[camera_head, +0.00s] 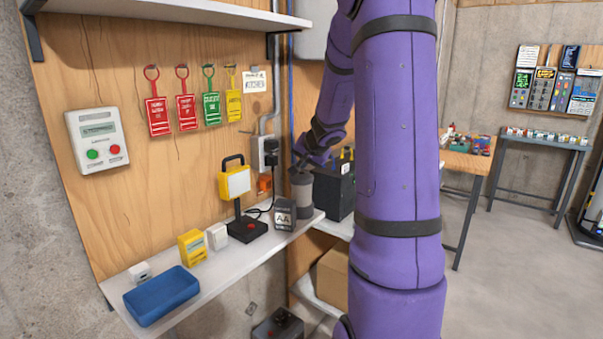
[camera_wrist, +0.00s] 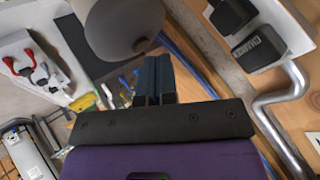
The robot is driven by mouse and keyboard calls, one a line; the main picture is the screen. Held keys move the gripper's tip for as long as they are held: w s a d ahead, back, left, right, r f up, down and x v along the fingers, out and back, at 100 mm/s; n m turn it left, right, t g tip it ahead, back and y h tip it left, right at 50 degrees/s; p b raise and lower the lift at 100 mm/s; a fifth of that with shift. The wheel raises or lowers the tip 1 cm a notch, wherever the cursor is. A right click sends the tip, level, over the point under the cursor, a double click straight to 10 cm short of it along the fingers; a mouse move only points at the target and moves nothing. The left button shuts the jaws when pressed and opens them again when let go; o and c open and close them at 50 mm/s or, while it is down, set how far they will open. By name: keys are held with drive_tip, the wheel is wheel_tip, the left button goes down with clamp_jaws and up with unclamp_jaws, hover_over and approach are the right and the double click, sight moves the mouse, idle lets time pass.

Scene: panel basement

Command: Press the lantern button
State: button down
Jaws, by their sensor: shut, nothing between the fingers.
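The lantern (camera_head: 236,184) is a yellow lamp with a pale front panel and a black handle. It stands upright on a black base (camera_head: 246,230) with a small red button (camera_head: 250,226) on top, on the white shelf. My gripper (camera_head: 299,160) is right of and farther along than the lantern, above the shelf's right end and close to a grey cylinder (camera_head: 302,188). In the wrist view my gripper's dark fingers (camera_wrist: 154,78) are together and empty, beside the grey cylinder (camera_wrist: 115,25). Whether they touch it I cannot tell. The lantern is not clearly visible in the wrist view.
A dark AA box (camera_head: 285,216) stands right of the lantern. A wall panel (camera_head: 97,139) has green and red buttons. A conduit and plug (camera_head: 270,152) are behind.

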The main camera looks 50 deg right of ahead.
sight(303, 172)
drive_tip(key=shift+f, duration=0.4)
idle(0.6)
drive_tip(key=shift+r, duration=0.8)
drive_tip(key=shift+r, duration=0.1)
drive_tip(key=shift+r, duration=2.45)
drive_tip(key=shift+a, duration=0.1)
